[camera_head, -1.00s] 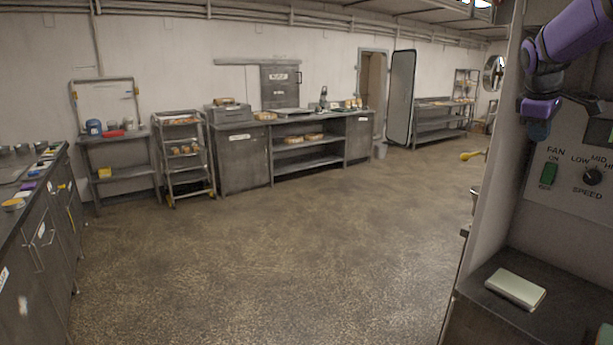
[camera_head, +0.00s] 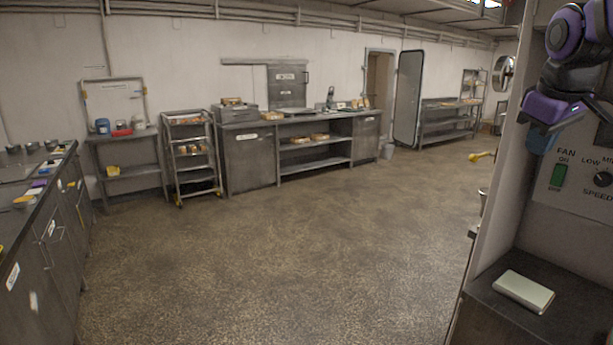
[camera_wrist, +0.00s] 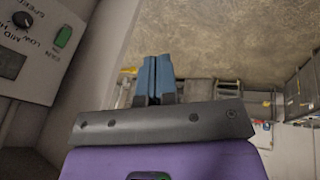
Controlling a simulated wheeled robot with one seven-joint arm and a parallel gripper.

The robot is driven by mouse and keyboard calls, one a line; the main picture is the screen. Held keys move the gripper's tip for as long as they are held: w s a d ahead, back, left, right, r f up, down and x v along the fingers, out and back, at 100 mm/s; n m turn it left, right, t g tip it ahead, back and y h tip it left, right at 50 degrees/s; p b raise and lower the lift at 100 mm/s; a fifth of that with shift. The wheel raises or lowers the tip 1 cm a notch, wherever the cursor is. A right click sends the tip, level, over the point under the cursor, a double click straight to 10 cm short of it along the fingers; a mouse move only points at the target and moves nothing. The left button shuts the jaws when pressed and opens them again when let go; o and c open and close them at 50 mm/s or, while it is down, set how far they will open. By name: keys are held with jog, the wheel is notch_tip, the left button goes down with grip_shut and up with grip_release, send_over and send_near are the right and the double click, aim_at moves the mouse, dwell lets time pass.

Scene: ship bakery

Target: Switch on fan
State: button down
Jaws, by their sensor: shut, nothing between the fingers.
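The fan control panel (camera_head: 590,180) is on the right wall in the head view, with a green rocker switch (camera_head: 558,176) under the label FAN ON and a black SPEED knob (camera_head: 603,179) to its right. The panel (camera_wrist: 27,48), green switch (camera_wrist: 63,37) and knob (camera_wrist: 22,20) also show at the upper left of the wrist view. My gripper (camera_head: 541,141) is just above and left of the switch in the head view, apart from it. Its blue fingers (camera_wrist: 156,78) are shut together and empty. Which way the switch is set cannot be told.
A dark counter (camera_head: 500,313) below the panel holds a pale flat box (camera_head: 523,291). A partition edge (camera_head: 492,190) stands left of the panel. Shelves, a rack (camera_head: 190,150) and cabinets line the far wall. The floor (camera_head: 290,260) is open.

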jog(key=s+a+f+m, duration=0.1)
jog(key=s+a+f, duration=0.1)
jog(key=s+a, duration=0.2)
jog(key=s+a+f+m+y, duration=0.1)
jog(key=s+a+f, duration=0.2)
jog(key=s, duration=0.5)
jog(key=s+a+f+m+t+y, duration=0.1)
jog(key=s+a+f, duration=0.1)
jog(key=s+a, duration=0.3)
jog(key=shift+s+f, duration=0.3)
jog(key=shift+s, duration=0.25)
